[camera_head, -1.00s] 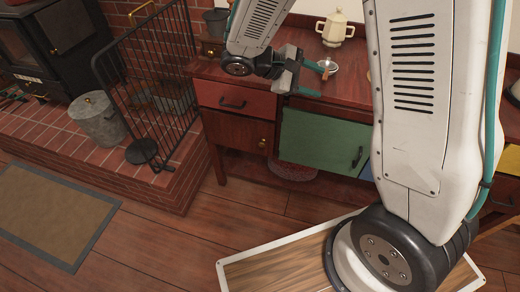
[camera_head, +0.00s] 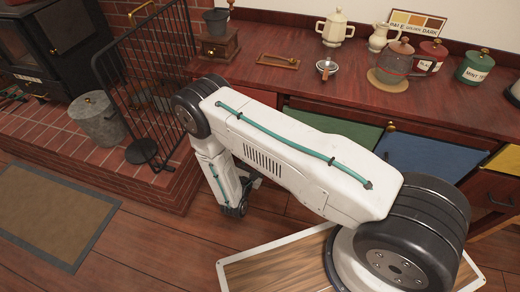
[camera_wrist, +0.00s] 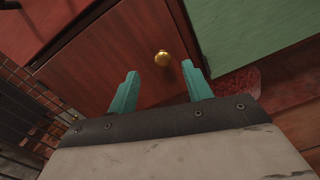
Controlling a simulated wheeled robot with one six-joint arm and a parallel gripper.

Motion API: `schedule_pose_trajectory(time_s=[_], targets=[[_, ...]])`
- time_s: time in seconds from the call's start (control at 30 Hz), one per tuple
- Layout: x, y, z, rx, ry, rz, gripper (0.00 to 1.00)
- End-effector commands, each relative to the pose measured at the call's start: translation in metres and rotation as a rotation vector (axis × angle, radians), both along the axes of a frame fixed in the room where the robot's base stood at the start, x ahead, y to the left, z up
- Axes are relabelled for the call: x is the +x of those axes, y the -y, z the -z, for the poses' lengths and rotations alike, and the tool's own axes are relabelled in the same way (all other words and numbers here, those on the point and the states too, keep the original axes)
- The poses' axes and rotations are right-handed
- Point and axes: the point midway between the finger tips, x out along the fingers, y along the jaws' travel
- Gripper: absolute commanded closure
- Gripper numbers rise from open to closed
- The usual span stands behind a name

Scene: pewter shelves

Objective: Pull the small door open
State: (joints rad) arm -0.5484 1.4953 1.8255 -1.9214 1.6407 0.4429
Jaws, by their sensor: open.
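The small door (camera_wrist: 118,50) is a dark red-brown wooden panel with a round brass knob (camera_wrist: 162,58). It looks closed in the wrist view. My gripper (camera_wrist: 160,68) is open, with its two teal fingers spread and pointing toward the door. The knob appears between and just beyond the fingertips. I cannot tell how far away it is, and nothing is held. In the head view my arm hides the small door and most of the gripper.
A green panel (camera_wrist: 245,25) lies right of the door, and a red drawer front (camera_wrist: 30,25) lies upper left. A black fire screen (camera_head: 150,85) stands left of the cabinet. The desk top (camera_head: 270,85) holds a teapot, a glass pot and several canisters.

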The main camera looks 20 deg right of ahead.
Motion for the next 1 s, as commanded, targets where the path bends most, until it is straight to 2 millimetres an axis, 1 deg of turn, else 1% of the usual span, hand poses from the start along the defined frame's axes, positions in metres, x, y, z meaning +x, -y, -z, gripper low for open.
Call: schedule_pose_trajectory(time_s=[0.03,0.17,0.27,0.5,0.63,0.8,1.0], targets=[[-0.003,-0.001,0.008,-0.004,-0.008,-0.018,0.50],[-0.001,0.000,0.016,-0.005,-0.013,-0.037,0.50],[0.009,0.008,0.016,-0.005,-0.013,-0.035,0.50],[0.041,0.031,0.015,-0.005,-0.012,-0.035,0.50],[0.052,0.039,0.015,-0.005,-0.014,-0.035,0.50],[0.058,0.043,0.015,-0.006,-0.014,-0.037,0.50],[0.058,0.043,0.015,-0.006,-0.014,-0.037,0.50]])
